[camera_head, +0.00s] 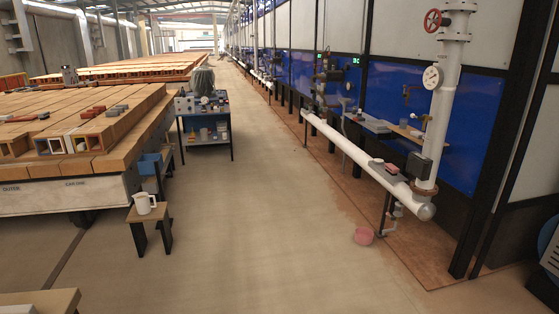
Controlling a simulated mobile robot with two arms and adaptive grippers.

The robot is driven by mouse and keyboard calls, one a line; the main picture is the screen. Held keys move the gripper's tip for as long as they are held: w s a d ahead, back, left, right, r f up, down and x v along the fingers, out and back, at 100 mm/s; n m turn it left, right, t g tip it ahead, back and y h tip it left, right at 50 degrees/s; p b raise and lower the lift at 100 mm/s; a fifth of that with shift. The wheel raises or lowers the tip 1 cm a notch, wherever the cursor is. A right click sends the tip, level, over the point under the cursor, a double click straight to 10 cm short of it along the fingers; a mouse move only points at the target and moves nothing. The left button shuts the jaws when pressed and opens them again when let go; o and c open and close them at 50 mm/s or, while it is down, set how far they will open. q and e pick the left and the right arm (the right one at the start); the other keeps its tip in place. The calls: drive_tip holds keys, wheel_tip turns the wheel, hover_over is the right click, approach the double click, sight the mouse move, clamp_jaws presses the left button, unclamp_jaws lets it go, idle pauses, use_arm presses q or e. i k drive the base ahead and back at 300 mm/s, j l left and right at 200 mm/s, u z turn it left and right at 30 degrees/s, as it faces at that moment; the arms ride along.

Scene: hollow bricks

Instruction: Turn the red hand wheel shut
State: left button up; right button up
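The red hand wheel (433,21) is at the upper right of the head view. It is mounted on the left side of a white vertical pipe (446,95), near the pipe's top. A round white gauge (432,77) sits on the same pipe below the wheel. The view does not show whether the valve is open or shut. Neither of my grippers is in view, and nothing touches the wheel.
A long white horizontal pipe (340,143) runs low along the right wall. A stool with a white jug (144,204) and a dark cart (205,140) stand left. The middle floor is clear.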

sight(434, 21)
drive_tip(key=i, duration=2.65)
drive_tip(key=i+j, duration=0.1)
drive_tip(key=i, duration=5.25)
drive_tip(key=i+j+z, duration=0.1)
drive_tip(key=i+z, duration=0.2)
drive_tip(key=i, duration=0.3)
drive_tip(key=i+j+z, duration=0.3)
drive_tip(key=i, duration=0.25)
drive_tip(key=l+z, duration=0.1)
drive_tip(key=z, duration=4.1)
drive_tip(key=i+l+z, duration=0.1)
